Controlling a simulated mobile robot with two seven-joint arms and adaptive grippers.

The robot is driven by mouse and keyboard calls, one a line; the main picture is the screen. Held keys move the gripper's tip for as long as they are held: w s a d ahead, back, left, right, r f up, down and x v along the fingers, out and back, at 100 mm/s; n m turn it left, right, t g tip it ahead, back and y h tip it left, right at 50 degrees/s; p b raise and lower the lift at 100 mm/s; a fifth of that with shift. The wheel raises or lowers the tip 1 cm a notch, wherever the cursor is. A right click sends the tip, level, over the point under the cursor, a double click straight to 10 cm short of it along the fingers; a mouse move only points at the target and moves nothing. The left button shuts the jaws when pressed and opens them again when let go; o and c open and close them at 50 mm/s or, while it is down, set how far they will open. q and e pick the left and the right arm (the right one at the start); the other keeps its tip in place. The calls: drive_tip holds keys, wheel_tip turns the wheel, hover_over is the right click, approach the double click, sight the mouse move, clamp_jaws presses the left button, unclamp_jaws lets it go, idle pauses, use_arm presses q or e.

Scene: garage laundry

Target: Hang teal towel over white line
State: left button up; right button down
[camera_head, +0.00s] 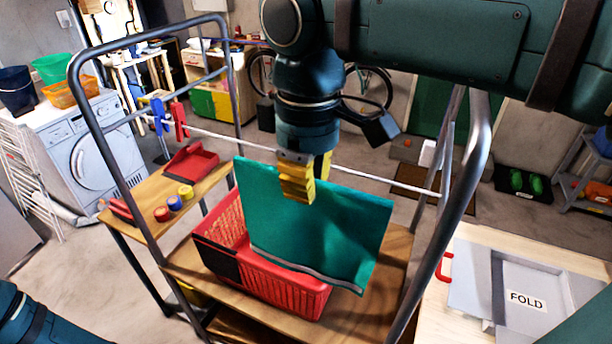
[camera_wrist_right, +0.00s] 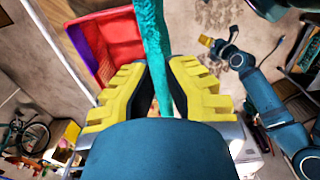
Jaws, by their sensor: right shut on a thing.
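The teal towel (camera_head: 315,225) hangs from my right gripper (camera_head: 297,190), which is shut on its upper edge. In the right wrist view the towel (camera_wrist_right: 152,30) shows as a thin strip between the yellow fingers of that gripper (camera_wrist_right: 160,78). The white line (camera_head: 385,180) runs across the metal frame, passing behind the gripper. The towel's top edge lies just below the line in the picture; I cannot tell the gap in depth. My left gripper (camera_wrist_right: 213,47) shows small in the right wrist view; its opening is unclear.
A red basket (camera_head: 290,287) stands on the wooden shelf below the towel. Grey metal rails (camera_head: 462,190) bound the line. Red and blue clothespins (camera_head: 180,121) sit at its left end. A FOLD board (camera_head: 528,285) lies on the table at right.

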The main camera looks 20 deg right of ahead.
drive_tip(key=shift+w+d+p, duration=0.55)
drive_tip(key=shift+w+d, duration=1.15)
drive_tip(key=shift+d, duration=0.3)
drive_tip(key=shift+w+d+p, duration=0.6)
drive_tip(key=shift+w+d, duration=1.05)
drive_tip(key=shift+d, duration=0.35)
drive_tip(key=shift+w+d+p, duration=0.55)
drive_tip(key=shift+w+d, duration=1.15)
drive_tip(key=shift+d, duration=0.3)
drive_tip(key=shift+w+f+b, duration=0.1)
drive_tip(key=shift+f+b, duration=2.75)
drive_tip(key=shift+f, duration=1.35)
drive_tip(key=c, duration=1.1)
unclamp_jaws()
drive_tip(key=shift+o, duration=0.2)
wheel_tip(320, 180, up, 12)
